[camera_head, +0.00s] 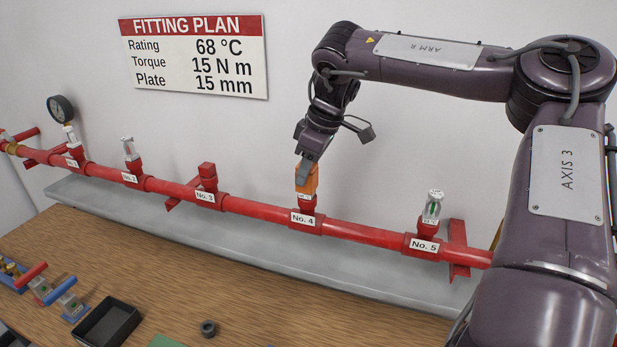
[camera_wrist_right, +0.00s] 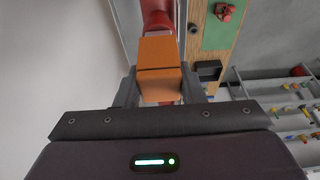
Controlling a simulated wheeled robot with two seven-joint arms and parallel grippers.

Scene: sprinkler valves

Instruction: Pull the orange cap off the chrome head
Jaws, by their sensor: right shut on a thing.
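The orange cap (camera_head: 307,180) sits at station No. 4 on the red pipe (camera_head: 358,235), above the No. 4 label. The cap covers what is under it, so the chrome head there is hidden. My right gripper (camera_head: 305,172) comes down from above and is shut on the cap. In the right wrist view the orange cap (camera_wrist_right: 158,65) lies between the two fingers of my right gripper (camera_wrist_right: 158,85), with the red pipe fitting beyond it. My left gripper is in neither view.
Sprinkler heads stand at No. 1 (camera_head: 70,134), No. 2 (camera_head: 129,148) and No. 5 (camera_head: 432,206). No. 3 (camera_head: 207,177) has a red top. A gauge (camera_head: 60,108) is at the far left. A black tray (camera_head: 107,324) and a dark ring (camera_head: 208,328) are on the wooden bench (camera_head: 150,260).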

